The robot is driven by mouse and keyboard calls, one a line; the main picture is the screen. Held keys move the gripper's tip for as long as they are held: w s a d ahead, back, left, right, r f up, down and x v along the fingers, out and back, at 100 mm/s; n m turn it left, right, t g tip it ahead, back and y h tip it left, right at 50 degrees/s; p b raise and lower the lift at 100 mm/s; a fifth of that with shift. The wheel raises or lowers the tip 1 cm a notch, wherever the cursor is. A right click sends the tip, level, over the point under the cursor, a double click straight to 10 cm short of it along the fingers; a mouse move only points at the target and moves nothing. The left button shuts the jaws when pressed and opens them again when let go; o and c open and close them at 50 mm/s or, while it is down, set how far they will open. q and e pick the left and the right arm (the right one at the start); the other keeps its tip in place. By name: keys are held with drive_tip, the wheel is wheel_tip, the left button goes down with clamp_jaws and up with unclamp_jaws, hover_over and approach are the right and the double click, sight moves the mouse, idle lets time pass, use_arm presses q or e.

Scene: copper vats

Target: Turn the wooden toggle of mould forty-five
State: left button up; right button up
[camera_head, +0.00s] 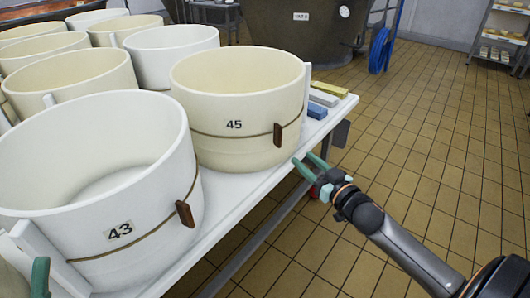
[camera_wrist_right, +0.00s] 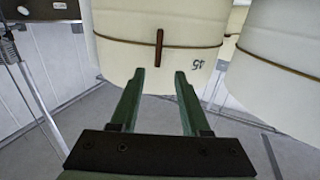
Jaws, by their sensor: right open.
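Mould forty-five (camera_head: 233,125) is a cream tub with a black 45 on its side. A cord runs around it, and its wooden toggle (camera_head: 278,134) stands upright across the cord. My right gripper (camera_head: 304,160) is open and empty, just right of and below the toggle, apart from it. In the right wrist view the tub (camera_wrist_right: 115,32) appears upside down. There the toggle (camera_wrist_right: 158,48) lies beyond and between the open fingertips (camera_wrist_right: 159,74). A green finger of my left gripper (camera_head: 40,277) shows at the lower left; its jaws are mostly out of frame.
Mould 43 (camera_head: 95,200), with its own toggle (camera_head: 185,213), stands nearer on the white table (camera_head: 235,190). Several more tubs stand behind. Blue, grey and yellow blocks (camera_head: 316,111) lie right of mould forty-five. The tiled floor (camera_head: 430,130) right of the table is clear.

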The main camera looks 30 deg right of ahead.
sight(281, 136)
use_arm(q)
drive_tip(key=shift+s+d+f+g+h+b, duration=0.1)
drive_tip(key=shift+d+f+g+h+b, duration=0.1)
drive_tip(key=shift+f+b, duration=0.7)
drive_tip(key=shift+s+d+f+g+h+b, duration=0.1)
drive_tip(key=shift+f+h+b, duration=0.1)
drive_tip(key=shift+f+b, duration=0.7)
use_arm(e)
drive_tip(key=shift+w+d+r, duration=0.1)
drive_tip(key=shift+w, duration=6.3)
clamp_jaws()
